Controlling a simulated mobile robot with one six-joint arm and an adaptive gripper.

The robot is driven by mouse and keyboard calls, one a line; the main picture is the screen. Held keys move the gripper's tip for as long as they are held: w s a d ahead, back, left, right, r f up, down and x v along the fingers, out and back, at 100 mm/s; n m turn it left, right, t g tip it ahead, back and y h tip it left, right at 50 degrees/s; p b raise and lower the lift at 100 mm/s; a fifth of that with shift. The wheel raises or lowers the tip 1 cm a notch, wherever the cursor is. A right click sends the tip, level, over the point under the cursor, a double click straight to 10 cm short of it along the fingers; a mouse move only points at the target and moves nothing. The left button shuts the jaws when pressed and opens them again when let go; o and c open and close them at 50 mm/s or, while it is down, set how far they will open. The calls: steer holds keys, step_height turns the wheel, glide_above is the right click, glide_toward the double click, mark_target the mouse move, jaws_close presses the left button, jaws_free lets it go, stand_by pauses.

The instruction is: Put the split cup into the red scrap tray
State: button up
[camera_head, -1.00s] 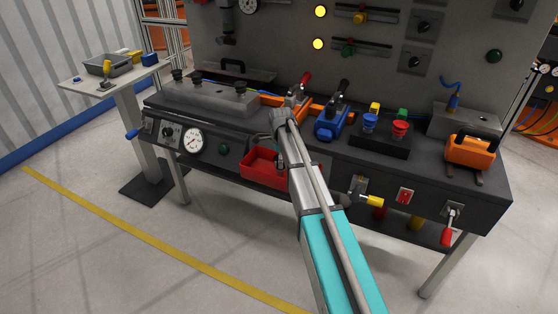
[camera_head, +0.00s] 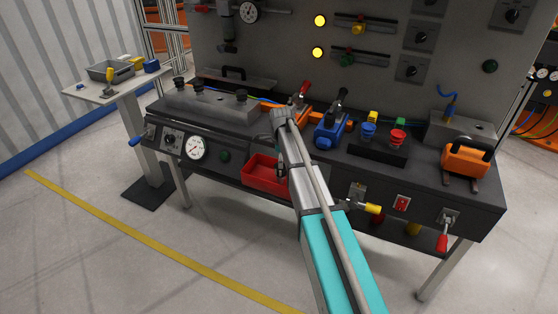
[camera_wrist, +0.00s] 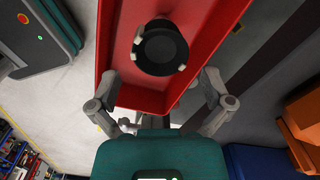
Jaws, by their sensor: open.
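The red scrap tray (camera_head: 258,183) hangs at the front of the bench, partly behind my arm in the head view. In the wrist view its red floor and walls (camera_wrist: 108,40) fill the upper middle. A dark round cup (camera_wrist: 163,48) with small pale marks at its edge shows within the tray's outline, apart from both fingers. I cannot tell for certain whether it rests on the tray floor. My gripper (camera_wrist: 161,80) is open and empty, its fingers spread wide near the tray's near end. In the head view my arm largely hides the gripper.
A blue cup (camera_head: 368,131) and a red cup (camera_head: 397,138) stand on a black block on the bench. A blue clamp (camera_head: 330,133) stands left of them, an orange-handled unit (camera_head: 465,160) to the right. Yellow (camera_head: 372,208) and red (camera_head: 442,242) handles stick out in front.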

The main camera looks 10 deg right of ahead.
step_height(320, 180, up, 8)
steer(key=p, duration=0.7)
steer(key=shift+r+p, duration=0.15)
steer(key=shift+p, duration=0.15)
stand_by(0.4)
steer(key=s+n, duration=2)
steer(key=s, duration=0.9)
steer(key=shift+s+a, duration=0.15)
steer(key=shift+a, duration=0.25)
